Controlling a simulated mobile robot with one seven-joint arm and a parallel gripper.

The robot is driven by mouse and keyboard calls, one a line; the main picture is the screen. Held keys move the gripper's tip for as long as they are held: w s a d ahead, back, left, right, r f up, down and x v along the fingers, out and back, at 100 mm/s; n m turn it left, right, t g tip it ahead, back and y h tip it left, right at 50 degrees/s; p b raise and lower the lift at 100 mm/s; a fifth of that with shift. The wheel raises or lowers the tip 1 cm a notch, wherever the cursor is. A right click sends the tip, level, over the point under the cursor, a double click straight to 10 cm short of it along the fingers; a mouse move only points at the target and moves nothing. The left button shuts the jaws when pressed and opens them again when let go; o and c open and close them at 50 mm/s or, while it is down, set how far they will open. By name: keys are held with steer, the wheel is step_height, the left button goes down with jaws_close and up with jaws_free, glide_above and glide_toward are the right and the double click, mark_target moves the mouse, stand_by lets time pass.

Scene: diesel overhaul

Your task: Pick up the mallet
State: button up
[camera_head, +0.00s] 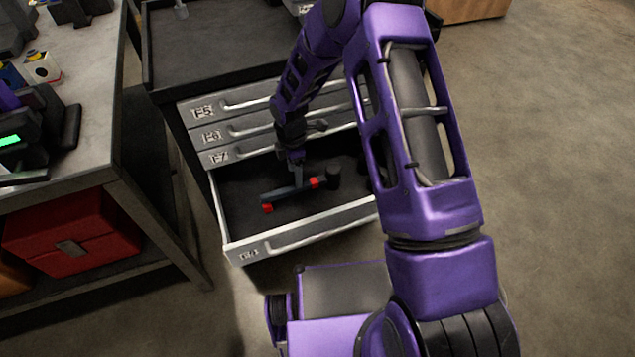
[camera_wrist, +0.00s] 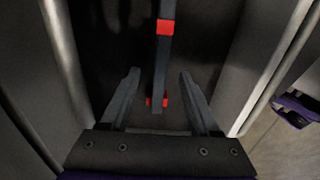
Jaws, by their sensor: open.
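The mallet (camera_head: 280,196) lies in the open bottom drawer (camera_head: 300,236). It has a dark grey handle with red parts near both ends, and a black piece shows at its right end. In the wrist view the mallet (camera_wrist: 162,55) runs up the picture between my fingers. My gripper (camera_wrist: 158,74) is open, with one finger on each side of the handle and a visible gap to each. In the head view my gripper (camera_head: 297,178) reaches down into the drawer over the handle. Whether the fingertips reach handle height is unclear.
Closed drawers (camera_head: 240,102) of the cabinet stand above the open one. A workbench (camera_head: 95,110) with a red toolbox (camera_head: 75,235) on its lower shelf is at the left. Drawer walls (camera_wrist: 65,60) flank my gripper. Floor at the right is clear.

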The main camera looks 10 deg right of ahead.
step_height(320, 180, down, 6)
steer(key=shift+d+r+b, duration=0.1)
steer(key=shift+r+b, duration=0.05)
steer(key=shift+b, duration=0.2)
jaws_close()
stand_by(1.4)
